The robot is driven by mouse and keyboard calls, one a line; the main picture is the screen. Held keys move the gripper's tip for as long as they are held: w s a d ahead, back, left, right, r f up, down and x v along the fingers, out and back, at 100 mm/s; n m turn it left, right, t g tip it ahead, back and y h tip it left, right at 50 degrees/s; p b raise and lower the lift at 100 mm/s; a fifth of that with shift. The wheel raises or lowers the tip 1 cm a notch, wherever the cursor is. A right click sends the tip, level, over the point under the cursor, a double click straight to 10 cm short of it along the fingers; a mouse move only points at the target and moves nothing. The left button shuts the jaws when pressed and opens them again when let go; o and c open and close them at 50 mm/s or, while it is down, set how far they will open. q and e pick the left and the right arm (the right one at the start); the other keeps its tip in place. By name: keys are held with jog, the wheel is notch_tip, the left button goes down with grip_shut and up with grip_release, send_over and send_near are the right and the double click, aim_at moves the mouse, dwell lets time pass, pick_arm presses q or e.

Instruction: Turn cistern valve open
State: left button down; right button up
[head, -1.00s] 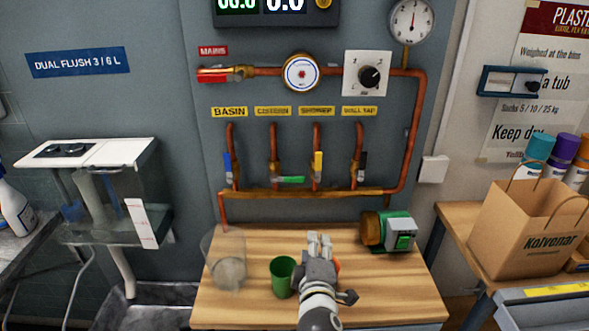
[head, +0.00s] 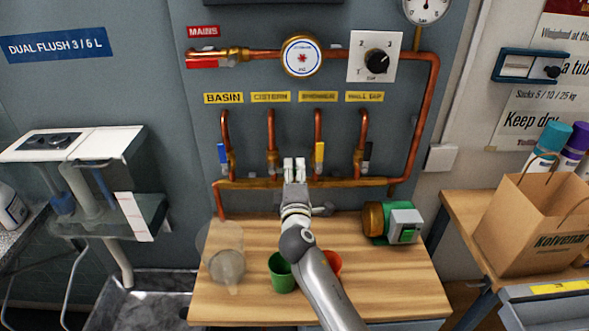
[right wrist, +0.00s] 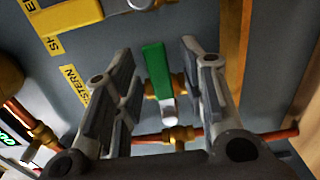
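The cistern valve's green lever (right wrist: 157,72) shows in the right wrist view, sticking out sideways from its brass body (right wrist: 176,135), across its copper pipe. In the head view the cistern pipe (head: 271,130) comes down under the CISTERN label (head: 271,97); my right gripper hides the lever there. My right gripper (head: 294,161) is up at the valve row. In the right wrist view its two fingers (right wrist: 158,85) are open, one on each side of the green lever, with visible gaps. My left gripper is in neither current view.
Blue (head: 222,153), yellow (head: 320,153) and black (head: 368,154) levers hang on the neighbouring valves. The wooden bench (head: 390,290) below holds a clear container (head: 227,265), green cup (head: 281,272), orange-red item (head: 332,262) and green-grey pump (head: 404,225).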

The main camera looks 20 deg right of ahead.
jog(key=shift+w+d, duration=0.1)
jog(key=shift+w, duration=0.45)
jog(key=shift+w+d, duration=0.1)
jog(key=shift+w, duration=0.05)
jog(key=shift+c, duration=0.3)
jog(key=c, duration=0.7)
pick_arm(q)
jog(key=shift+s+d, duration=0.15)
jog(key=shift+s, duration=0.15)
pick_arm(e)
grip_shut()
pick_arm(q)
jog(key=shift+w, duration=0.1)
